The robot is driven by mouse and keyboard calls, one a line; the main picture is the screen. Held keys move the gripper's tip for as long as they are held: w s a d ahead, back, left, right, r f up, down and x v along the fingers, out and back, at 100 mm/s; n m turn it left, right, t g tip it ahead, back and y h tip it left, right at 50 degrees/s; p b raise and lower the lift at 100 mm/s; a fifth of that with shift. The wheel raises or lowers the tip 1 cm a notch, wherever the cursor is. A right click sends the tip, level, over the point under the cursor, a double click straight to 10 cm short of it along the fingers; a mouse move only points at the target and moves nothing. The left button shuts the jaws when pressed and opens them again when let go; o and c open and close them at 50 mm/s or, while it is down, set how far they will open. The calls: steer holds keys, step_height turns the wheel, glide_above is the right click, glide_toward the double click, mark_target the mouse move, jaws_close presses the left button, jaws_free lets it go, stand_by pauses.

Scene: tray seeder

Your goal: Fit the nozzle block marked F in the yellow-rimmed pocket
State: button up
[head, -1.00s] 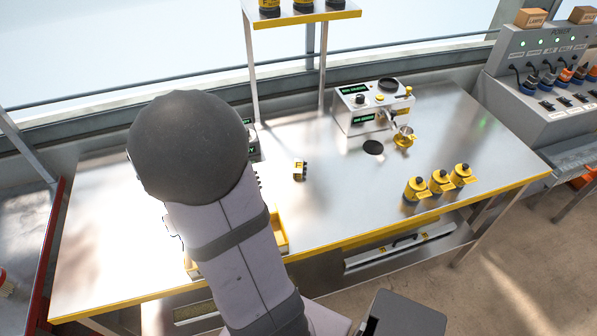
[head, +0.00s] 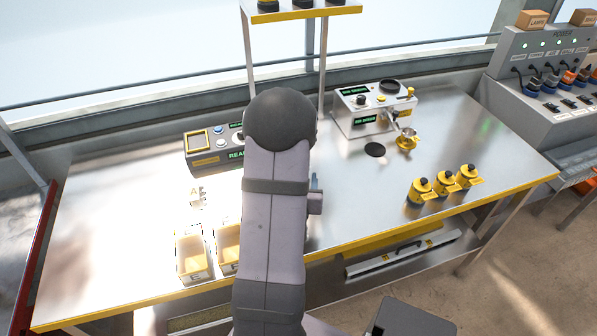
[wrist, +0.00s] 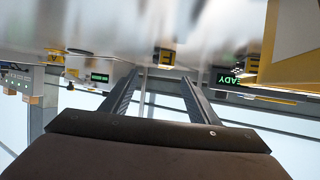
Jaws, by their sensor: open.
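A small block with a yellow lettered face (wrist: 167,57) shows in the wrist view, beyond and between my fingertips; its letter is blurred. The block marked F is hidden behind my arm in the head view. My gripper (wrist: 160,76) is open, its two fingers apart with nothing held between them. In the head view my arm hides the gripper. A yellow-rimmed square (head: 198,140) shows on top of the grey console (head: 203,160) at the back left; I cannot tell its depth. A pale block marked A (head: 196,194) stands on the bench, left of my arm.
Two bins stand at the bench's front left: one lettered bin (head: 192,274) and another (head: 228,262) partly behind my arm. A white machine (head: 368,126) stands at the back. Several yellow canisters (head: 442,184) stand at right.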

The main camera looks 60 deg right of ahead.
steer(key=shift+w+p+x, duration=0.2)
steer(key=shift+p+x, duration=0.9)
steer(key=shift+x, duration=2.5)
steer(key=shift+a+f, duration=0.1)
steer(key=shift+a, duration=0.05)
steer(key=c, duration=1.3)
steer(key=shift+r+b, duration=0.4)
steer(key=shift+r, duration=4.65)
